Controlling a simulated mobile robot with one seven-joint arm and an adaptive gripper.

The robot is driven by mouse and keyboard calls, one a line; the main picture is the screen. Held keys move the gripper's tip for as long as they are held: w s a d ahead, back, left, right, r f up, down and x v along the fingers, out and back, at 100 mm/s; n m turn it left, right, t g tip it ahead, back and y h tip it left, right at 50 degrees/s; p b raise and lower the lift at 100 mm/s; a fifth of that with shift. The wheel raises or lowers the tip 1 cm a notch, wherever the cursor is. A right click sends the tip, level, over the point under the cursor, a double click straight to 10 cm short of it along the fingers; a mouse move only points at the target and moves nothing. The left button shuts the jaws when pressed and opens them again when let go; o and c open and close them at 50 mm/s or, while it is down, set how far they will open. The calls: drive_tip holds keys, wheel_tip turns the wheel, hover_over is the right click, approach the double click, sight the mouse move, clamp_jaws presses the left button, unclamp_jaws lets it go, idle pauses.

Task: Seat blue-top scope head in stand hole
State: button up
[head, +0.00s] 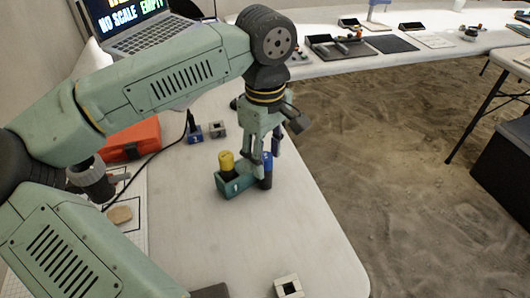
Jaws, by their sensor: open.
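A teal stand (230,187) sits on the white table. A yellow-top scope head (227,167) stands upright at the stand's left end. The blue-top scope head (266,181), with a dark body, stands upright at the stand's right end. I cannot tell whether it is in the hole or just beside it, as its base is partly hidden. My gripper (267,157) points down from above with its fingers open on either side of the blue top. Whether a finger touches it cannot be seen.
Behind the stand are a small blue block (194,134) and a grey block (217,130). An orange case (132,140), a black cable and a laptop (145,38) lie left and back. A white block with a dark hole (287,286) is near the front. The table's right side is clear.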

wheel_tip(320, 180, up, 13)
drive_tip(key=shift+f+b, duration=0.2)
drive_tip(key=shift+b, duration=0.1)
